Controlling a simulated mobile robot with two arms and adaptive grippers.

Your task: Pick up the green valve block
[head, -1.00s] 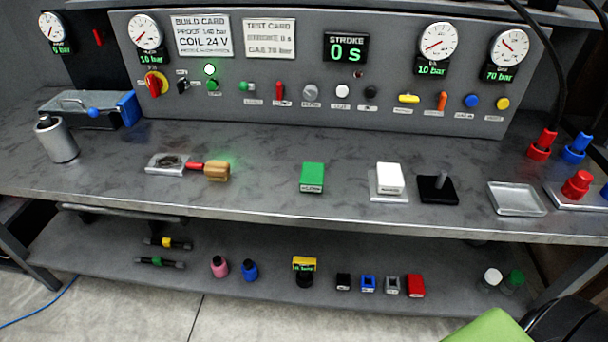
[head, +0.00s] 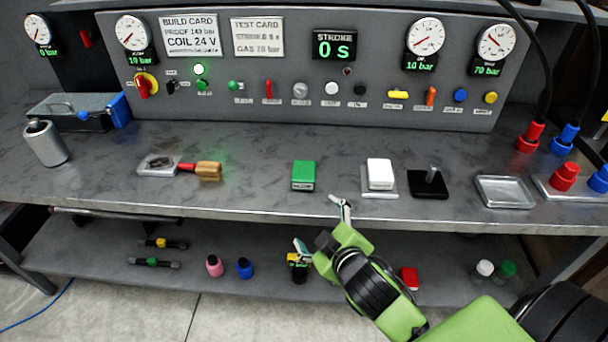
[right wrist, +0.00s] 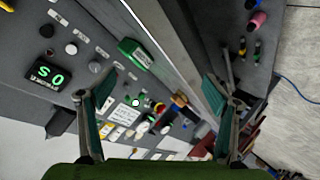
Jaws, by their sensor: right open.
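The green valve block (head: 303,175) sits upright on the grey bench top, left of the white block. It also shows in the right wrist view (right wrist: 136,54), near the bench's front edge and ahead of the fingers. My right gripper (head: 318,222) is in front of the bench edge, to the right of and nearer than the green block. In the right wrist view its two fingers (right wrist: 158,92) are spread wide with nothing between them. My left gripper is in neither view.
A white block (head: 380,174) on a plate and a black base with a peg (head: 429,182) stand right of the green block. A brass fitting (head: 208,171) lies to its left. The bench around the green block is clear. A lower shelf (head: 210,290) holds several small parts.

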